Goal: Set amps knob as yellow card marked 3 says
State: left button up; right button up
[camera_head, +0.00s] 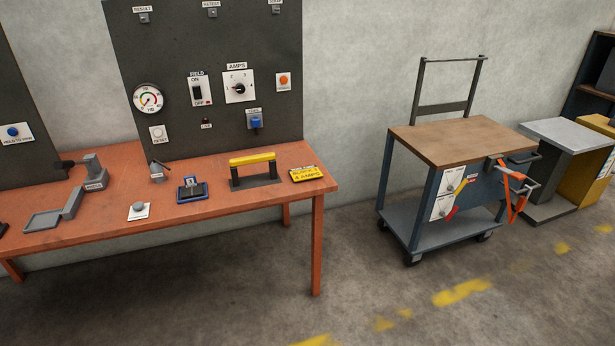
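The amps knob (239,89) is a dark round knob on a white plate labelled AMPS on the dark upright panel. Its pointer and the scale marks are too small to read. A yellow card (307,174) lies near the right end of the orange bench. Its lower line reads 4 AMPS; the smaller line above is not clear enough to read. Neither of my grippers is in view.
The orange bench (110,215) carries a yellow-topped handle block (253,159), a dark blue-edged fixture (191,189) and a grey button (138,208). A FIELD switch (198,90) is left of the knob. A cart (450,139) stands right; floor in front is clear.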

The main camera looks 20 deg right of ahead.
aim_at(240, 88)
jog(key=i, duration=0.5)
jog(key=i+j, duration=0.15)
jog(key=i, duration=0.35)
